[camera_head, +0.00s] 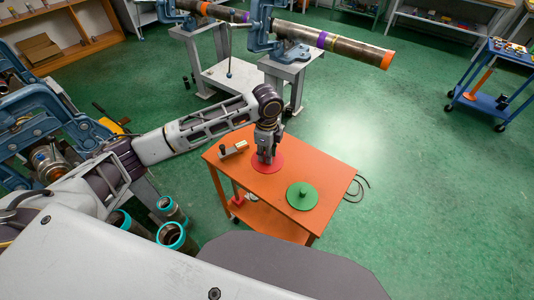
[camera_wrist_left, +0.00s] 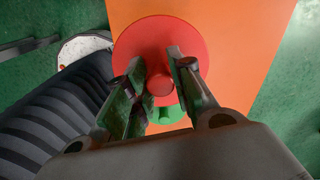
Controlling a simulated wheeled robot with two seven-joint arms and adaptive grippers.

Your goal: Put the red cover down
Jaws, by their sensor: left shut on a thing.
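The red cover (camera_head: 275,164) is a flat round disc with a knob in the middle. In the head view it shows at the orange cart's top (camera_head: 316,166), left of the green cover (camera_head: 302,196). My left gripper (camera_head: 267,156) points down over it, shut on its knob. In the left wrist view the red disc (camera_wrist_left: 150,38) fills the upper middle, with its knob between the two fingers (camera_wrist_left: 160,86). I cannot tell whether the disc touches the cart top or hangs just above it. Part of the green cover (camera_wrist_left: 166,114) shows below it there. My right gripper is out of view.
A small metal and wooden tool (camera_head: 234,149) lies on the cart's back left corner. A red object (camera_head: 251,197) is on the lower shelf. A pipe (camera_head: 345,47) in blue vises stands behind. Teal-rimmed pipes (camera_head: 172,236) stand left.

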